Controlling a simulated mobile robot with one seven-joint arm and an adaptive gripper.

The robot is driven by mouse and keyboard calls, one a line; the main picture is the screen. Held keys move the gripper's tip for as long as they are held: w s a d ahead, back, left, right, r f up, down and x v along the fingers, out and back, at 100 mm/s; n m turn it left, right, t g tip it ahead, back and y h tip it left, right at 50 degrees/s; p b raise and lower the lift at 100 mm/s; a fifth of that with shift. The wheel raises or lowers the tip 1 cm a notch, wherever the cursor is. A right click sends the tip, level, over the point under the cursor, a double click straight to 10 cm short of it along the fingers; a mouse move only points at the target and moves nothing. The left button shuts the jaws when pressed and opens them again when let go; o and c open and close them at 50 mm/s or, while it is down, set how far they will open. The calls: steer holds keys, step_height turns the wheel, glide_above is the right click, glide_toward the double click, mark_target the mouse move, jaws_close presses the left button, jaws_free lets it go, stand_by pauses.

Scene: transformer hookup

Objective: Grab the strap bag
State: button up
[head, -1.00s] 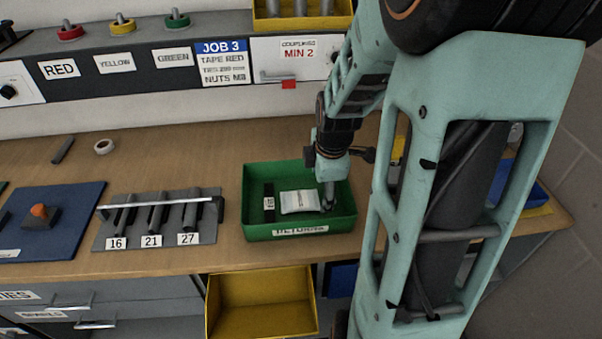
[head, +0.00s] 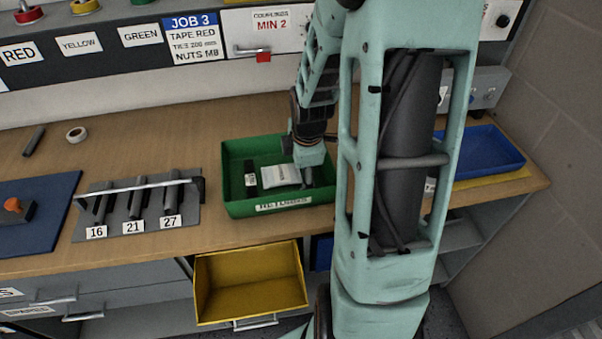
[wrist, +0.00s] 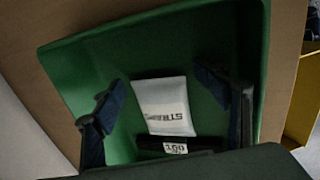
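The strap bag is a small pale packet (head: 281,175) lying in the green returns tray (head: 262,208) on the bench. In the wrist view the packet (wrist: 164,105) lies between my fingers and bears dark lettering that looks like "STRAPS". My gripper (wrist: 168,110) is open, one finger on each side of the packet, with gaps to both. In the head view my gripper (head: 303,172) is over the right part of the tray, and its far finger is hidden. A dark item with a white label (wrist: 175,148) lies close beside the packet; it also shows in the head view (head: 250,175).
The green tray walls stand close around my fingers. A rack of grey tools (head: 140,212) is to the left, and an open yellow drawer (head: 250,283) sits below the bench front. A blue tray (head: 485,155) is at the right. Bare bench lies behind the green tray.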

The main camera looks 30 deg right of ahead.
steer(key=shift+f, duration=0.1)
steer(key=c, duration=1)
